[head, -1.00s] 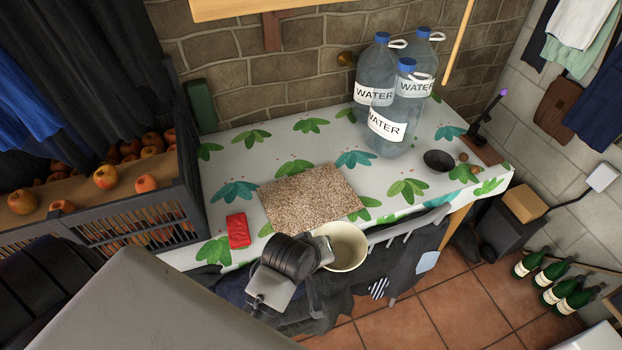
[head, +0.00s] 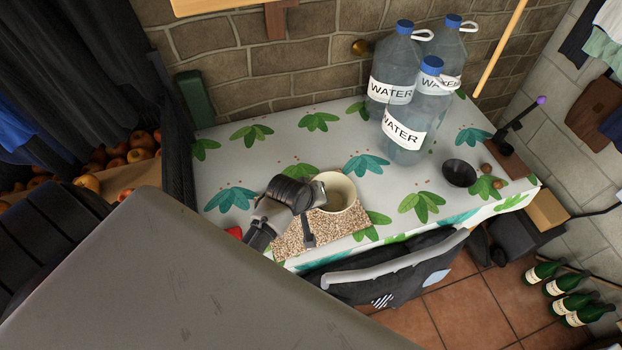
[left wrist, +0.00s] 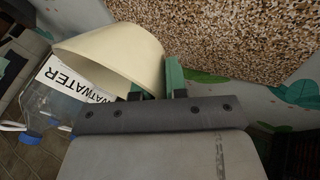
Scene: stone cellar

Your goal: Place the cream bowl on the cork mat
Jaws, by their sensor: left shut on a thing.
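The cream bowl (head: 339,193) is upright in the head view, over the right back part of the cork mat (head: 318,235). My left gripper (head: 318,193) is shut on the bowl's left rim. In the left wrist view the bowl (left wrist: 115,52) is between the green fingertips (left wrist: 156,82), and the speckled cork mat (left wrist: 215,35) shows beyond it, apart from the bowl in the picture. I cannot tell exactly how high the bowl is above the mat. My left arm hides the mat's left part. My right gripper is not in view.
The mat lies on a leaf-patterned tablecloth (head: 285,147). Several water bottles (head: 404,133) stand at the back. A dark bowl (head: 459,173) is at the right. A red packet (head: 234,232) is mostly hidden behind my arm. The cloth left of the bottles is clear.

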